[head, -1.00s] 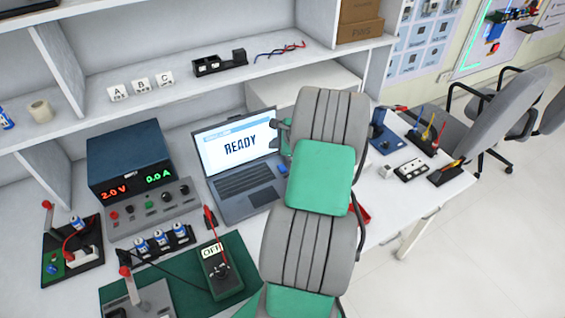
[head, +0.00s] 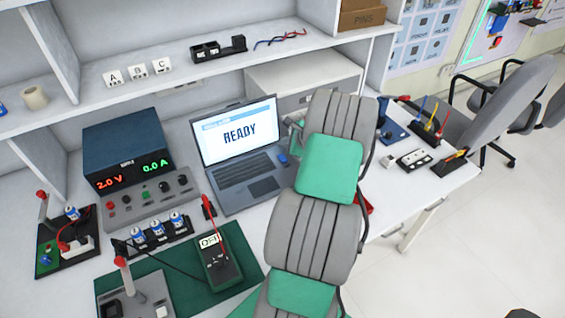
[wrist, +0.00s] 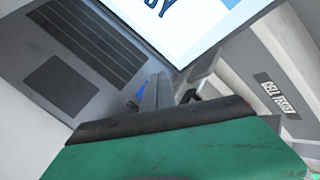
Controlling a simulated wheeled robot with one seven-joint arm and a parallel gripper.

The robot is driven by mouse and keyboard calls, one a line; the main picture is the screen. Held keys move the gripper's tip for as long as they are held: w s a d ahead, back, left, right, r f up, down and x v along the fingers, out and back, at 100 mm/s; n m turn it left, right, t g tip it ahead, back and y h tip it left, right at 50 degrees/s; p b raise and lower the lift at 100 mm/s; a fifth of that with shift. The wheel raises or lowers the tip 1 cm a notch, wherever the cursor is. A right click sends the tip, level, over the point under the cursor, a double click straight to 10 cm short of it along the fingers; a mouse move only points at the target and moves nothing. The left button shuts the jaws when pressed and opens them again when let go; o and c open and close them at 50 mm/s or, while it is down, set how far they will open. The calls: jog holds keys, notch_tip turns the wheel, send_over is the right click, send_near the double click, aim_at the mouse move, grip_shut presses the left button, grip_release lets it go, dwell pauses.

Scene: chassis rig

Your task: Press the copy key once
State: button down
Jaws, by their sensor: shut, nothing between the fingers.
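An open laptop (head: 247,187) stands on the bench with READY on its screen. No key marked copy can be read in either view. A small blue key-like piece (head: 283,160) is at the right side of the laptop's keyboard deck. In the wrist view a blue patch (wrist: 141,90) shows just beside my fingers. My gripper (wrist: 165,92) is shut and empty, over the laptop's right edge near the screen's lower corner. I cannot tell whether the fingertips touch anything. In the head view my arm hides most of the gripper.
A power supply (head: 126,150) stands left of the laptop. A multimeter (head: 217,259) lies on a green mat in front. A grey cabinet (head: 305,80) is behind the laptop, close to my gripper. Small fixtures sit on the bench to the right of my arm.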

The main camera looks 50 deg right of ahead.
aim_at(284, 159)
jog(key=shift+f+b, duration=0.75)
jog(key=shift+f, duration=1.1)
dwell(0.4)
jog(key=shift+f, duration=0.4)
jog(key=shift+f+b, duration=0.45)
jog(key=shift+f, duration=0.05)
dwell(0.4)
dwell(0.4)
jog(key=shift+r+p, duration=0.65)
jog(key=shift+r, duration=0.25)
jog(key=shift+r, duration=0.1)
jog(key=shift+r+p, duration=1.85)
jog(key=shift+r, duration=0.55)
